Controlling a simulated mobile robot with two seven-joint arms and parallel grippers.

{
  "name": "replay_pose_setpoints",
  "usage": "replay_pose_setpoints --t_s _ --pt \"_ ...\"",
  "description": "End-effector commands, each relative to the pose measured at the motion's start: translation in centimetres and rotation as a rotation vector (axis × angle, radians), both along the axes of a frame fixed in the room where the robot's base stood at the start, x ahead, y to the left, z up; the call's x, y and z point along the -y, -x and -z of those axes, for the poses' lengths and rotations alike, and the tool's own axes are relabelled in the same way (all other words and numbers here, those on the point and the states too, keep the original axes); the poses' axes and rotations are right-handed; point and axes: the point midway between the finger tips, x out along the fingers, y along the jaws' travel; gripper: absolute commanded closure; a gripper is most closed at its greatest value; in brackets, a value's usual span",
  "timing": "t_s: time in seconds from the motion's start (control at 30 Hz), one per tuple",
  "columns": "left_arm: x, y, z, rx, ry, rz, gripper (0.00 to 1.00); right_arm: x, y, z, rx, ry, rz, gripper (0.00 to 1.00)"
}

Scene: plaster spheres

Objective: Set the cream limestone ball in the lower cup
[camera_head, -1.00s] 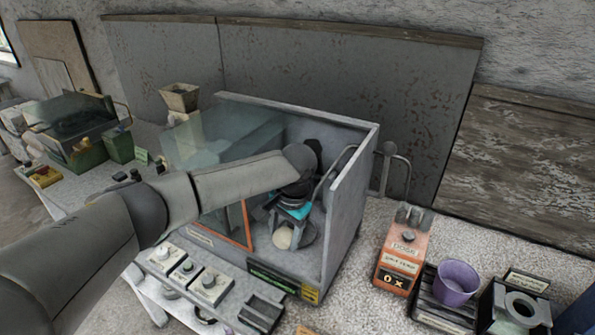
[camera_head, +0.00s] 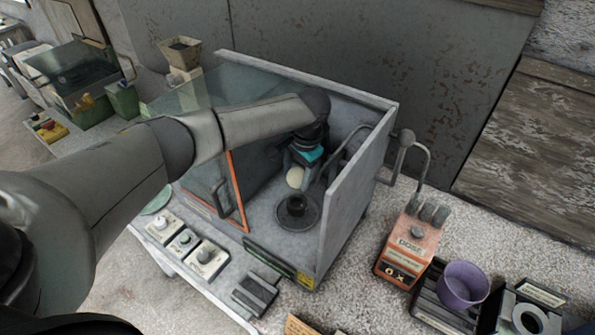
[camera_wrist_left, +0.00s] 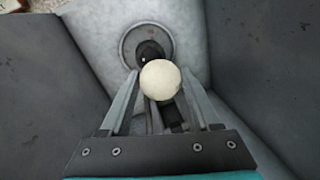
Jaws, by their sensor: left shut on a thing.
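The cream limestone ball (camera_head: 295,178) is between the fingertips of my left gripper (camera_head: 299,167), inside the open grey cabinet. The wrist view also shows the ball (camera_wrist_left: 160,80) between the two fingers of that gripper (camera_wrist_left: 158,88). A dark cup (camera_head: 296,204) stands on a round grey plate (camera_head: 284,222) on the cabinet floor. In the head view the ball shows just above this cup, apart from it. In the wrist view the ball covers part of the cup (camera_wrist_left: 149,51). My right gripper is not in view.
The cabinet's right wall (camera_head: 352,190) stands close beside my gripper, with a bent metal handle (camera_head: 345,150) near it. An orange-edged door (camera_head: 236,190) is at the left. Switch boxes (camera_head: 186,243), an orange dose box (camera_head: 409,248) and a purple cup (camera_head: 463,285) stand outside.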

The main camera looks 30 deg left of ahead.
Motion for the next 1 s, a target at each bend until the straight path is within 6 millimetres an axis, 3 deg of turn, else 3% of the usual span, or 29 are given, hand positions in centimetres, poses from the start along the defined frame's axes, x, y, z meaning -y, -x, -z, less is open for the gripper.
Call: replay_pose_setpoints --t_s 0.27,0.7,1.0 --pt "0.0 0.0 -0.3 0.0 0.0 -0.001 1.0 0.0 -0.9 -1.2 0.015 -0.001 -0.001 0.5" --pt "0.0 0.0 4.7 0.001 0.0 0.0 1.0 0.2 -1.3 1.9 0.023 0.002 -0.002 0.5" --pt "0.0 0.0 5.6 0.003 -0.001 0.0 1.0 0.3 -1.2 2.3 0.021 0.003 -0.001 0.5"
